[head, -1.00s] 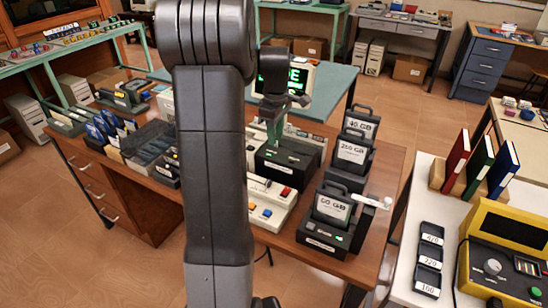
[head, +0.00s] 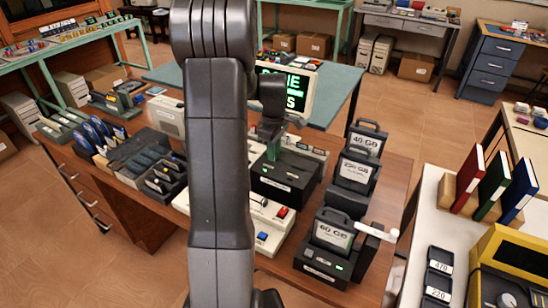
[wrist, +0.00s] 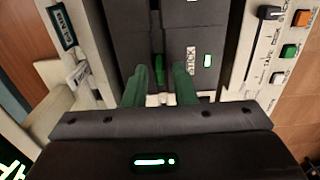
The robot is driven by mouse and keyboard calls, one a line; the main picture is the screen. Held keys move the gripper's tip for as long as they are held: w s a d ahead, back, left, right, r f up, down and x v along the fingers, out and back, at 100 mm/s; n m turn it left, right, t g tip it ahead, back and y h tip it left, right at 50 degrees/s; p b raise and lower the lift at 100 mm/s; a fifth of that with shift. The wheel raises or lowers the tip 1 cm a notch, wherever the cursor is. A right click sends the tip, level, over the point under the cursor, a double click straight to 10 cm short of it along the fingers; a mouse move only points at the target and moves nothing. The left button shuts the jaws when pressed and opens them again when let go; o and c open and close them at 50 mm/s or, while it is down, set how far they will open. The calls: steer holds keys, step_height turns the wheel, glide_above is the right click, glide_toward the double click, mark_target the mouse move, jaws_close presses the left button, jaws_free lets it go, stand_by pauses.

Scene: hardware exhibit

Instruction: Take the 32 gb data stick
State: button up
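My gripper (head: 270,148) points down over a black box (head: 283,180) with a small green light on the brown desk. In the wrist view, its two green fingers (wrist: 159,86) stand apart on either side of a dark slot in the black box (wrist: 130,40). A small green piece (wrist: 159,69) shows between the fingers in that slot; I cannot tell if it is a data stick. A blurred white label (wrist: 191,61) sits beside the right finger. I cannot read a 32 GB mark anywhere.
Cartridges marked 60 GB (head: 333,235), 250 GB (head: 355,171) and 40 GB (head: 364,143) stand in black docks to the right. A dark tray (head: 137,163) of small items lies left. A pale button panel (head: 268,224) is in front, and a lit screen (head: 300,85) behind.

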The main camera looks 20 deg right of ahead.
jaws_close()
